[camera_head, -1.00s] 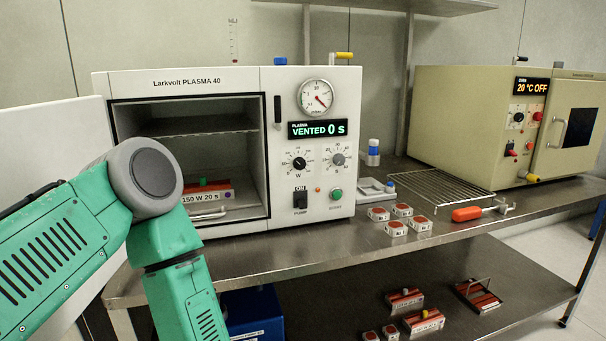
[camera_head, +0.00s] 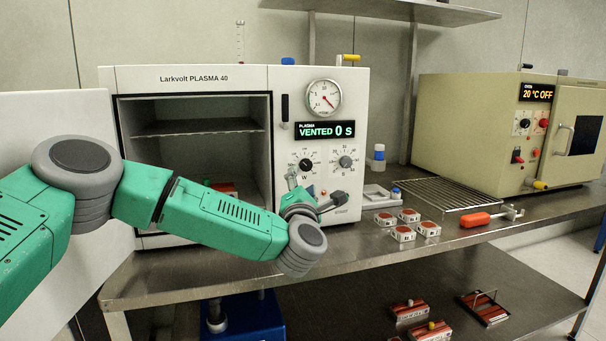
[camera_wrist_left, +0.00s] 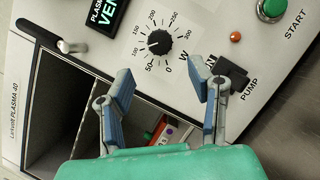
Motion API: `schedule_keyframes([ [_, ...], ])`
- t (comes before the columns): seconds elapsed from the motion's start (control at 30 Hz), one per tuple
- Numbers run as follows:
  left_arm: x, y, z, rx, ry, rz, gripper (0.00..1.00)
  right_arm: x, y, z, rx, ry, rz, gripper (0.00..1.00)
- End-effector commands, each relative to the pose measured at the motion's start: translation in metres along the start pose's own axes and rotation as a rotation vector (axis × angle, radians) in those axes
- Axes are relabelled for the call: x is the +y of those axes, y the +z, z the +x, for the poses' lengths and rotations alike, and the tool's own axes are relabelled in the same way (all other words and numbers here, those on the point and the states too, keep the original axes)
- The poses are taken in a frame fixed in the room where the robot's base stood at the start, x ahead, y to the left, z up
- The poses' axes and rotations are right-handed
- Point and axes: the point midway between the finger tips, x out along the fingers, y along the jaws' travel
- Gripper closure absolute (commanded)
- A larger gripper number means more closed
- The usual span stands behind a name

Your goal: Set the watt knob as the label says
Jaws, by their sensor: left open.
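The watt knob (camera_head: 306,165) is a black round knob on the white plasma machine's front, left of a grey seconds knob (camera_head: 346,162). In the left wrist view the watt knob (camera_wrist_left: 160,42) sits inside a scale marked up to 300; its exact setting is too small to tell. My left gripper (camera_head: 313,190) is open and empty, just below the watt knob. In the left wrist view its fingertips (camera_wrist_left: 160,82) are spread apart, short of the knob. The label, read earlier as 150 W 20 s, is now mostly hidden by my arm. My right gripper is not in view.
The plasma machine's door (camera_head: 50,130) stands open at left. Its display (camera_head: 325,131) reads VENTED 0 s. The pump switch (camera_wrist_left: 233,75) and green start button (camera_wrist_left: 272,9) are near the gripper. A wire rack (camera_head: 450,193) and beige oven (camera_head: 480,130) are at right.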

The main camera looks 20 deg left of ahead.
Motion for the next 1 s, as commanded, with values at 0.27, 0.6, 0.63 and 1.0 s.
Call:
schedule_keyframes([
  [0.27,-0.002,0.002,0.046,-0.001,0.000,0.002,0.52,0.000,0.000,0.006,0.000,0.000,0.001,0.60],
  [0.6,0.000,-0.001,0.061,0.000,-0.002,0.000,0.52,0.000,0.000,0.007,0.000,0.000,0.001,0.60],
  [0.63,0.000,-0.001,0.061,0.000,-0.002,0.000,0.52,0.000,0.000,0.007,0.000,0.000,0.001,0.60],
  [1.0,-0.001,0.002,0.060,-0.002,-0.003,0.002,1.00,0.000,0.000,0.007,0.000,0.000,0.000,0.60],
])
